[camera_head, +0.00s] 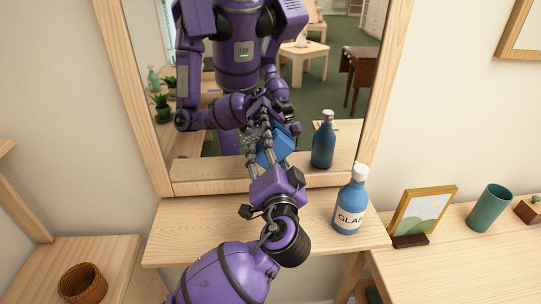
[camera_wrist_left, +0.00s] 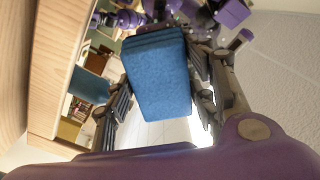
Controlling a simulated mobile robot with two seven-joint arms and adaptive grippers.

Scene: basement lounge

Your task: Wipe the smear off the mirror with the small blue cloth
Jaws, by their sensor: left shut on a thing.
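My left gripper (camera_head: 265,150) reaches up from below to the lower part of the wood-framed mirror (camera_head: 215,153). It is shut on the small blue cloth (camera_wrist_left: 158,75), a folded pad between the fingers (camera_wrist_left: 160,95) in the left wrist view. In the head view the cloth (camera_head: 269,157) shows close to the glass, partly behind the fingers; I cannot tell whether it touches. A grey speckled smear (camera_head: 247,135) shows on the glass just left of the fingertips, partly hidden by the gripper and mixed with my reflection. My right gripper is out of view except possibly as reflection.
A picture frame (camera_head: 424,213) and teal cup (camera_head: 490,208) stand further right. A wicker basket (camera_head: 83,283) is lower left. The shelf's left part is clear.

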